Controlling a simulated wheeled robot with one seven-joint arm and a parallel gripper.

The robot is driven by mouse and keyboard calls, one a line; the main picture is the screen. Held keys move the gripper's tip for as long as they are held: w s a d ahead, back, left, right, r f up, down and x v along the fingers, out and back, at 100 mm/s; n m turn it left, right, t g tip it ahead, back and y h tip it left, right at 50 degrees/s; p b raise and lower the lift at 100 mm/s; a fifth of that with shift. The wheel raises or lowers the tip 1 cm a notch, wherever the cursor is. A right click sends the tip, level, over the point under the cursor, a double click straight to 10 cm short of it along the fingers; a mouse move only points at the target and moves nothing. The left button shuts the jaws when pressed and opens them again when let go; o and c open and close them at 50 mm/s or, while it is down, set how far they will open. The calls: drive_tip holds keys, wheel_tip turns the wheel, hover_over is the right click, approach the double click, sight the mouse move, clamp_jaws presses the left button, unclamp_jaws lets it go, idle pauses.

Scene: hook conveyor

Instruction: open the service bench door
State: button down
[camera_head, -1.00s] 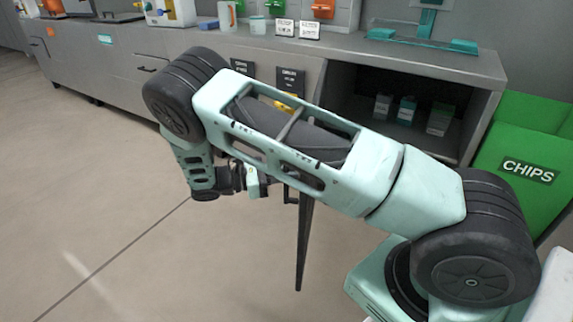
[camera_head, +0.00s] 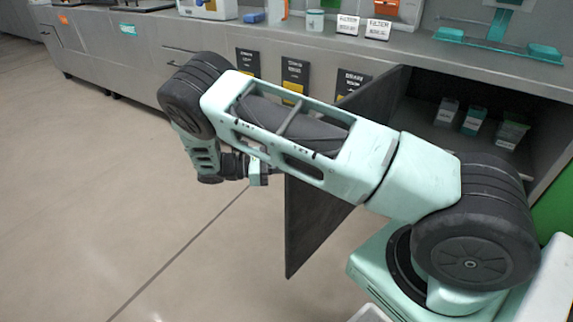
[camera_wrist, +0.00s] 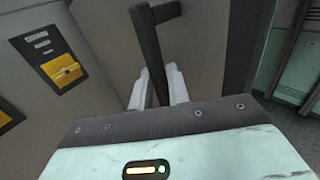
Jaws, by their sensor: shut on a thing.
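The service bench door (camera_head: 312,222) is a dark grey panel standing swung out from the bench, with its broad face showing. In the wrist view, its dark bar handle (camera_wrist: 150,45) runs between the two pale fingers of my gripper (camera_wrist: 157,88). My gripper is shut on this handle. In the head view, my gripper (camera_head: 262,172) is at the left side of the door near its free edge. The handle is hidden there, and my arm covers part of the door.
The open compartment (camera_head: 425,112) of the bench holds several small boxes (camera_head: 473,121). Black signs (camera_head: 295,75) are on the bench front. The worktop (camera_head: 410,45) carries containers and stands. Open floor (camera_head: 120,190) lies to the left.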

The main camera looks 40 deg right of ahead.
drive_tip(key=shift+w+d, duration=0.25)
drive_tip(key=shift+d, duration=0.1)
drive_tip(key=c, duration=1.4)
unclamp_jaws()
drive_tip(key=shift+d, duration=0.1)
drive_tip(key=shift+c, duration=0.2)
drive_tip(key=shift+a, duration=0.25)
